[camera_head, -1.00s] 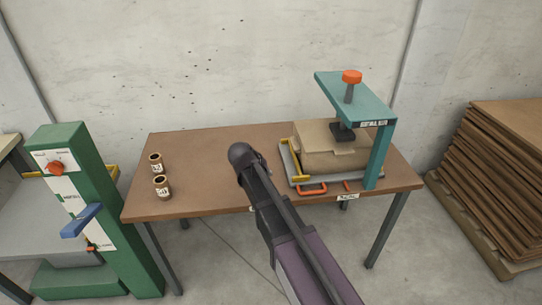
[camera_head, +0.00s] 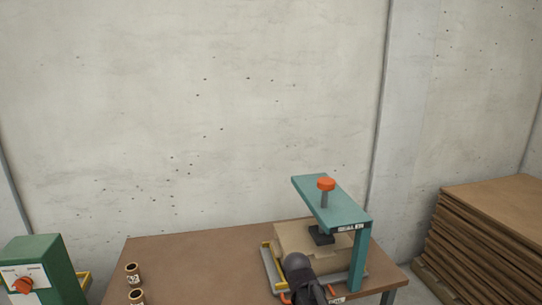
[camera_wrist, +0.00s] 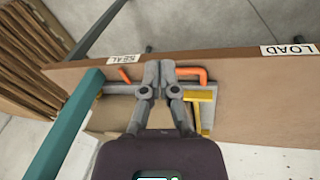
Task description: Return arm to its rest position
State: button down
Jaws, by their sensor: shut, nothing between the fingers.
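My gripper (camera_wrist: 158,68) shows in the wrist view with its two grey fingers together and nothing between them. It appears in front of the table edge, over the view of the grey tray (camera_wrist: 120,89). In the head view a dark, rounded part of my arm (camera_head: 301,277) stands at the bottom, overlapping the tray and the box. The fingers cannot be made out there.
A teal sealer press (camera_head: 352,223) with an orange knob stands over a cardboard box (camera_head: 290,236) on the brown table (camera_head: 190,262). Two small rolls (camera_head: 133,273) stand at left. A green control post (camera_head: 45,260) is farther left; stacked boards (camera_head: 490,235) stand right.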

jog(key=s+d+r+g+y+p, duration=0.1)
jog(key=s+d+r+y+p, duration=0.1)
jog(key=s+d, duration=0.4)
jog(key=shift+s+d+r+g, duration=0.2)
jog(key=shift+s+g, duration=0.1)
jog(key=shift+s, duration=0.8)
jog(key=shift+w, duration=0.1)
